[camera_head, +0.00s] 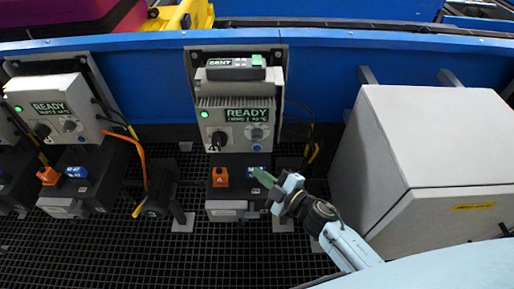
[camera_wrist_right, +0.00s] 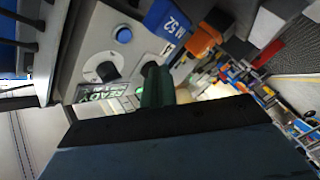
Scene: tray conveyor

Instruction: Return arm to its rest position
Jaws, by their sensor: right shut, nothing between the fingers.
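My right arm comes in from the lower right in the head view. Its gripper (camera_head: 264,178) is shut and empty, with green fingertips close to the lower part of the middle control unit (camera_head: 209,137). I cannot tell if the fingertips touch it. In the wrist view the green fingers (camera_wrist_right: 157,88) are in front of the same kind of panel, with a dark knob (camera_wrist_right: 101,70), a blue button (camera_wrist_right: 122,35) and a blue label reading M 52 (camera_wrist_right: 168,22). My left gripper is not in view.
A large grey cabinet (camera_head: 372,150) stands right of my right arm. Another READY unit (camera_head: 54,104) is on the left. A device with a green-lit screen (camera_head: 235,69) sits atop the middle unit. An orange part (camera_head: 220,177) is left of my gripper. Dark grating (camera_head: 250,255) lies below.

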